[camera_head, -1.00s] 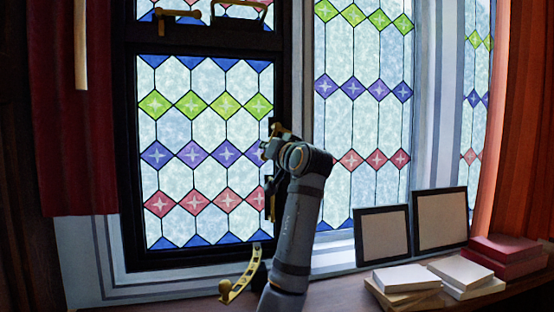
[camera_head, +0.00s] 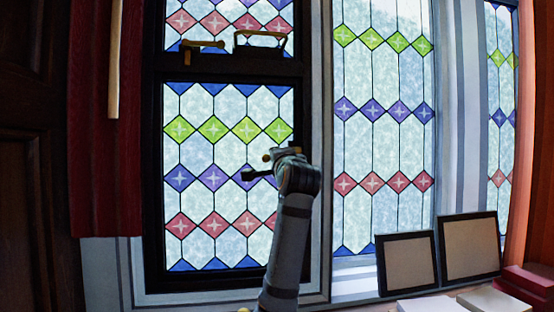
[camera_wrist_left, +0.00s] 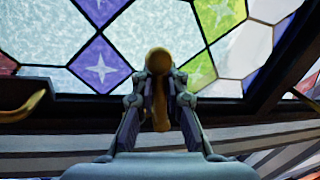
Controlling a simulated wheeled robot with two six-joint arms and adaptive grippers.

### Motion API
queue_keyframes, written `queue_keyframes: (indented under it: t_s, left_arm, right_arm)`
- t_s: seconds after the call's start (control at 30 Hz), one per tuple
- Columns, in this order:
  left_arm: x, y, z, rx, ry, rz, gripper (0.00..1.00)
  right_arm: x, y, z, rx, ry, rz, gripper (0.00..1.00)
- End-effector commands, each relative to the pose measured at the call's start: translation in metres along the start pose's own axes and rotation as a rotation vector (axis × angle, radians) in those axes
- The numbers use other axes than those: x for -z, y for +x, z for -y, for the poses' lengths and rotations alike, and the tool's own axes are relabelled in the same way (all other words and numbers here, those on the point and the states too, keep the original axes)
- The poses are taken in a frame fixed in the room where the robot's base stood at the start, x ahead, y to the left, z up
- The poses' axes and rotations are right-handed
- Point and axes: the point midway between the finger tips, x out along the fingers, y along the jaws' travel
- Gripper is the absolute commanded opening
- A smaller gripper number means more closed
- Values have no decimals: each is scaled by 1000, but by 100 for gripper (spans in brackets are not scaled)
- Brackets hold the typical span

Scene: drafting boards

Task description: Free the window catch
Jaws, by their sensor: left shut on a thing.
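A dark-framed stained-glass casement (camera_head: 153,200) fills the left half of the head view. My left gripper (camera_head: 258,166) is in front of its right side, level with the purple diamonds. In the left wrist view, the gripper (camera_wrist_left: 160,98) is shut on a brass, round-ended handle (camera_wrist_left: 158,62), which seems to be the window catch. Its brass end (camera_head: 267,156) also shows at the gripper in the head view. The catch's mounting is hidden by the gripper and arm. My right gripper is not in view.
Another brass handle (camera_wrist_left: 22,108) shows at the left in the left wrist view. A brass handle (camera_head: 260,40) and bar (camera_head: 200,45) are on the upper rail. Two framed boards (camera_head: 406,264) (camera_head: 470,248) stand right of my arm. Books (camera_head: 528,283) lie at lower right.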

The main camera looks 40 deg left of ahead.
Motion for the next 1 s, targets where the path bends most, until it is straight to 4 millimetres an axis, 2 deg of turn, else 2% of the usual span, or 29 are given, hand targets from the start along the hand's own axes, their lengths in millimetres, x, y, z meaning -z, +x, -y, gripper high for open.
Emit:
queue_keyframes:
  t_s: [0.4, 0.93, 0.97, 1.0]
  left_arm:
    - [1, 2, 9, -5, 173, -34, 0]
    - [2, 2, 8, -8, 196, -38, 0]
    - [2, 2, 8, -8, 196, -38, 12]
    - [2, 2, 8, -8, 195, -38, 18]
  right_arm:
    - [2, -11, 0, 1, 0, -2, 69]
    - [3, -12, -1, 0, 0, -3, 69]
    - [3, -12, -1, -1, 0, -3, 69]
    - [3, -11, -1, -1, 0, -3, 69]
